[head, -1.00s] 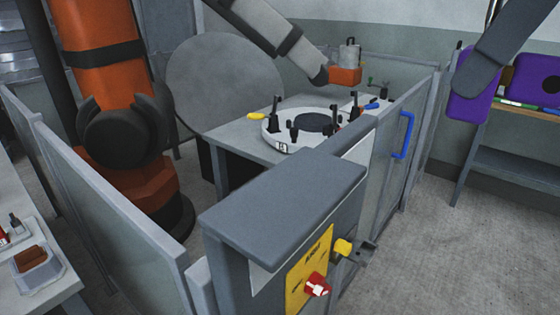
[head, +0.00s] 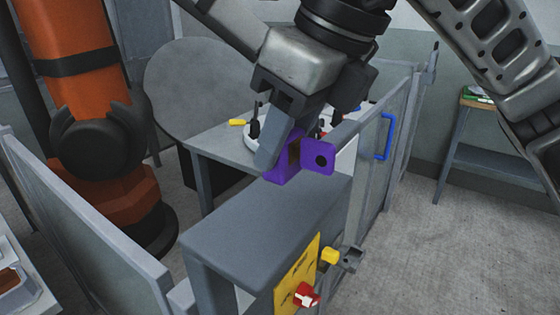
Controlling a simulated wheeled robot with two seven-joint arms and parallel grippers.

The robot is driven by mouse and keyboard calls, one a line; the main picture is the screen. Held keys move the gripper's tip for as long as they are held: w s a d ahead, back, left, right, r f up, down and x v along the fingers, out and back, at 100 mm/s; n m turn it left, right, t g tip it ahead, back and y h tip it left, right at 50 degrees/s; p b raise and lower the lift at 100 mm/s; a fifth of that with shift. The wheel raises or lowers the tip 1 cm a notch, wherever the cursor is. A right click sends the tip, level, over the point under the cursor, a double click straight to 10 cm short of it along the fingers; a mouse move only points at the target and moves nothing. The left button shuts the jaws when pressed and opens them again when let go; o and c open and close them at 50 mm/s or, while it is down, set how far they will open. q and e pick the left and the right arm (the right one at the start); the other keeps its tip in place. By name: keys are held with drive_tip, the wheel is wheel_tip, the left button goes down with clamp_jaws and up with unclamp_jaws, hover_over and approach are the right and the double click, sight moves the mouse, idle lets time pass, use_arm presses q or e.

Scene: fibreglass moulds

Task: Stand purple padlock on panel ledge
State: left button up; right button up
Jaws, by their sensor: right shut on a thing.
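The purple padlock (head: 318,157) is in my right gripper (head: 287,146), over the far end of the grey panel ledge (head: 262,222). One flat purple part with a dark round hole faces me, and another part shows lower left beside the finger. The near finger covers some of the padlock, and the other finger is mostly hidden. The padlock's lower edge is close to the ledge top; I cannot tell if they touch. The rest of the ledge is bare. My left gripper is not in view.
Below the ledge, the panel front has a yellow plate (head: 297,275), a red knob (head: 306,295) and a yellow knob (head: 329,256). A fence with a blue handle (head: 386,136) stands behind. An orange robot (head: 88,105) is at the left.

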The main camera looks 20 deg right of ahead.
sight(280, 170)
drive_tip(key=shift+w+a+f, duration=0.1)
drive_tip(key=shift+a+f, duration=0.1)
drive_tip(key=shift+f, duration=0.05)
drive_tip(key=shift+w+a+f, duration=0.1)
drive_tip(key=shift+w+f, duration=0.05)
drive_tip(key=shift+f, duration=1.6)
drive_tip(key=shift+f, duration=0.15)
drive_tip(key=o, duration=1)
